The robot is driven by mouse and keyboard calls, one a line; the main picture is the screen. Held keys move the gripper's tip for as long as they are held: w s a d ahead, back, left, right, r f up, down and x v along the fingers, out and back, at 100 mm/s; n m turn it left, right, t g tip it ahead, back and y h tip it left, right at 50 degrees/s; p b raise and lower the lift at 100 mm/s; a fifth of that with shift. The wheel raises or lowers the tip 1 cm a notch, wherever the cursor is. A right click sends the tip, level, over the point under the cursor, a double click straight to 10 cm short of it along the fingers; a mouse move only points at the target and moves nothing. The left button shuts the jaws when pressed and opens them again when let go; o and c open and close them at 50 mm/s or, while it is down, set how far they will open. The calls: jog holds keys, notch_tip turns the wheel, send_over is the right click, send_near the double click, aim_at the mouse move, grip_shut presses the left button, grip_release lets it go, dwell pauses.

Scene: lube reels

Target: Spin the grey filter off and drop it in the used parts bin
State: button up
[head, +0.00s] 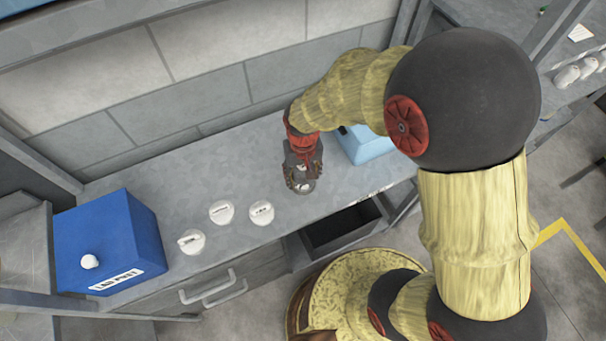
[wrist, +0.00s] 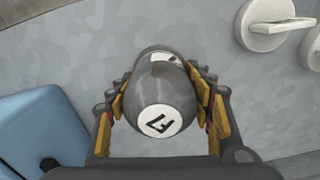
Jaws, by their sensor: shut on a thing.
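The grey filter (wrist: 165,92) is a dark grey rounded body with a white label on its end. In the wrist view it sits between the two yellow-padded fingers of my gripper (wrist: 165,108), which is shut on it. In the head view my gripper (head: 303,172) is low over the bench, right of the white round pieces, and the filter is mostly hidden by the fingers. Whether it is touching the bench or a mount is hidden. A dark open-topped box (head: 343,228) is at the bench's front edge, below and right of my gripper; no used-parts label is readable.
A blue box (head: 110,240) with a white knob and label stands at the left end. A light blue box (head: 368,148) is close behind my gripper. A wall runs behind.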

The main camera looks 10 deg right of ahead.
jog(key=n, duration=0.3)
jog(key=shift+n+p, duration=0.3)
jog(key=shift+n, duration=0.1)
jog(key=shift+c, duration=0.3)
jog(key=shift+n, duration=0.7)
jog(key=shift+n, duration=1)
jog(key=n, duration=0.3)
jog(key=shift+f+p, duration=0.1)
jog(key=shift+p, duration=0.25)
jog(key=shift+s, duration=0.1)
jog(key=n, duration=0.4)
jog(key=shift+d, duration=0.1)
jog(key=shift+f+n+p, duration=0.15)
jog(key=shift+n+p, duration=0.15)
jog(key=shift+n, duration=0.4)
jog(key=shift+s, duration=0.1)
